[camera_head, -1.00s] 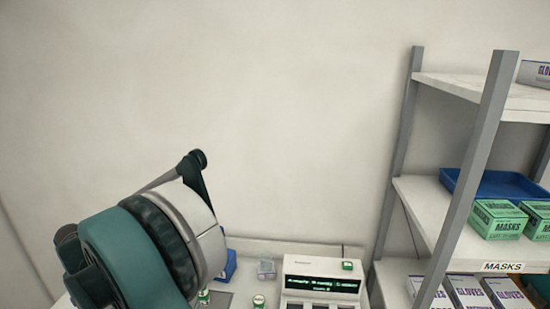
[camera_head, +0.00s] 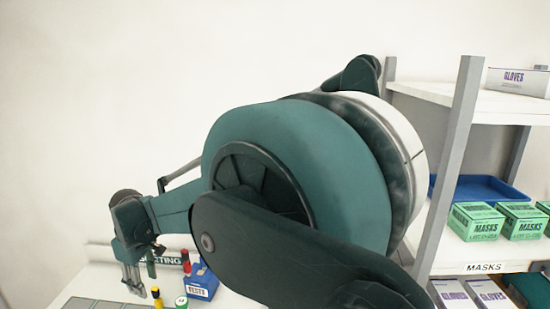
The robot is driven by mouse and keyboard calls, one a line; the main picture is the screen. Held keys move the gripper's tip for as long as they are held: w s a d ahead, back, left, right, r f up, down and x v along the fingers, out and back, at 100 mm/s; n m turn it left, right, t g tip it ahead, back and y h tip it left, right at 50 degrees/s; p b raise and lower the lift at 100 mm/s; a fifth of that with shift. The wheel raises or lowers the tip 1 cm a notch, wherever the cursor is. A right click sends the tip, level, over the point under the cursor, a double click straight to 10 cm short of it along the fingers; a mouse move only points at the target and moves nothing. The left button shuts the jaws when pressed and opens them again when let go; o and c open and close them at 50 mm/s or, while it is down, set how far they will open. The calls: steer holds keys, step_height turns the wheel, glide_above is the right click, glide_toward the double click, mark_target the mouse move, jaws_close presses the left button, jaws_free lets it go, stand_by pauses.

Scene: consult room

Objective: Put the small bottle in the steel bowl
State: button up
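My gripper (camera_head: 133,284) is at the lower left, pointing down over the white counter (camera_head: 75,284). Its fingers are small and partly overlap, so I cannot tell whether they are open or shut. A small green-topped container (camera_head: 181,301) shows at the bottom edge, to the right of my gripper and apart from it. It may be the small bottle, but most of it is cut off. No steel bowl shows in this view; my arm hides much of the counter.
A blue box marked TESTS (camera_head: 201,284) stands right of my gripper. A red-capped tube (camera_head: 186,262) and a yellow-capped tube (camera_head: 156,293) are close by. The shelf unit (camera_head: 452,160) at right holds a blue tray (camera_head: 478,187) and green mask boxes (camera_head: 476,222).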

steer(key=d+r+m+t+b, duration=0.1)
steer(key=d+r+m, duration=0.15)
steer(key=d, duration=0.95)
steer(key=d+r+m+t+b, duration=0.15)
steer(key=d+r, duration=0.25)
steer(key=d, duration=0.9)
steer(key=d+r+m+b, duration=0.1)
steer(key=d+r+m, duration=0.25)
steer(key=d, duration=0.85)
steer(key=s+d+f+m+t+b, duration=0.1)
steer(key=s+d+f+m, duration=0.1)
steer(key=s+d, duration=0.4)
steer(key=s+d+f+m+t+b, duration=0.1)
steer(key=s+d+f+m, duration=0.2)
steer(key=s+d, duration=0.4)
steer(key=s+d+f+m+t+h+b, duration=0.1)
steer(key=s+d+f+m, duration=0.2)
steer(key=s+d, duration=0.4)
steer(key=d, duration=0.9)
steer(key=shift+d, duration=0.2)
steer(key=shift+t, duration=0.25)
